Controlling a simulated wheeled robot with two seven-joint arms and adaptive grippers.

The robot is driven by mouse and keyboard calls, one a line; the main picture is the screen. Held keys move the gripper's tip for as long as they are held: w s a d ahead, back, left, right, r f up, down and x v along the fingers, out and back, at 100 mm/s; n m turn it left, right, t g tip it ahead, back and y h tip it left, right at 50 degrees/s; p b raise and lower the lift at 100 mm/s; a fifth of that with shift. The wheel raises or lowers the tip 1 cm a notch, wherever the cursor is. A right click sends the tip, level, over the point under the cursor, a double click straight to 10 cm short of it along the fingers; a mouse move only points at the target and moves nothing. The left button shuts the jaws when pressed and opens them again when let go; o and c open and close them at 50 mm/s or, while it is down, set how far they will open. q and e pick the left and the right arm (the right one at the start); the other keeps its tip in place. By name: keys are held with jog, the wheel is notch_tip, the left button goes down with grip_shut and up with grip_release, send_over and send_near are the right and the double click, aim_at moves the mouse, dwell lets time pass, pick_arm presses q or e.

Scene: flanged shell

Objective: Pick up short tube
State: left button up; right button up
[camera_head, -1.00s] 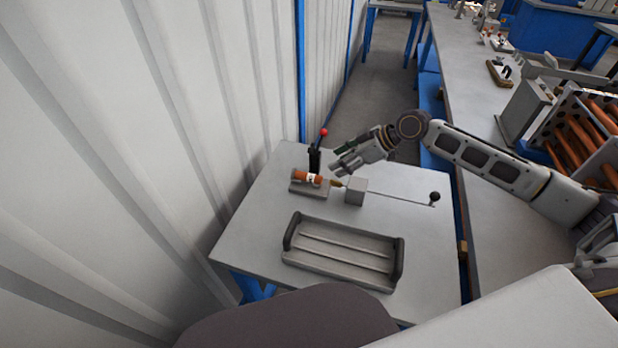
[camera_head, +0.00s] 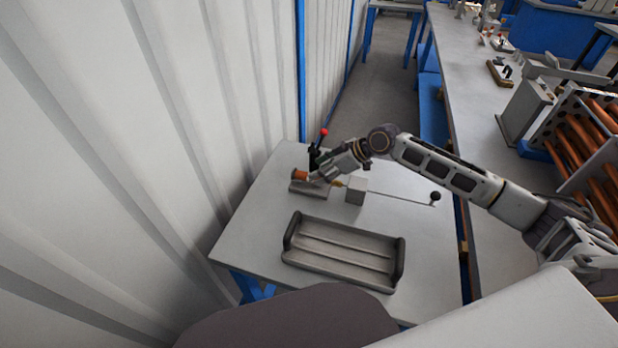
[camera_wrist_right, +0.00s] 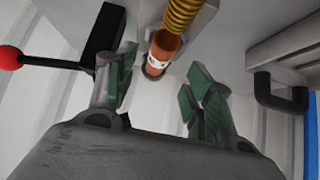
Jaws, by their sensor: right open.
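The short tube (camera_head: 300,174) is copper-orange and lies on a small grey block fixture on the table. In the right wrist view the tube (camera_wrist_right: 165,48) has a white label band and its open end faces the camera. My right gripper (camera_head: 322,174) is at the fixture and covers part of the tube in the head view. In the wrist view its green-padded fingers (camera_wrist_right: 155,85) are apart, with the tube beyond and between them. Nothing is held. My left gripper is out of view.
A lever with a red knob (camera_head: 324,132) stands just behind the fixture. A grey block (camera_head: 356,191) with a rod is to the right; its brass-coloured spring (camera_wrist_right: 183,22) shows near the tube. An empty grey tray (camera_head: 340,268) lies in front.

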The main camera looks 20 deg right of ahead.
aim_at(308, 173)
jog(key=shift+a, duration=0.1)
dwell(0.3)
jog(key=shift+w+a+f, duration=0.1)
jog(key=shift+w+a+f, duration=0.65)
jog(key=shift+w+a, duration=0.1)
jog(key=shift+a, duration=0.15)
jog(key=shift+x, duration=1.2)
jog(key=shift+c, duration=0.4)
grip_shut()
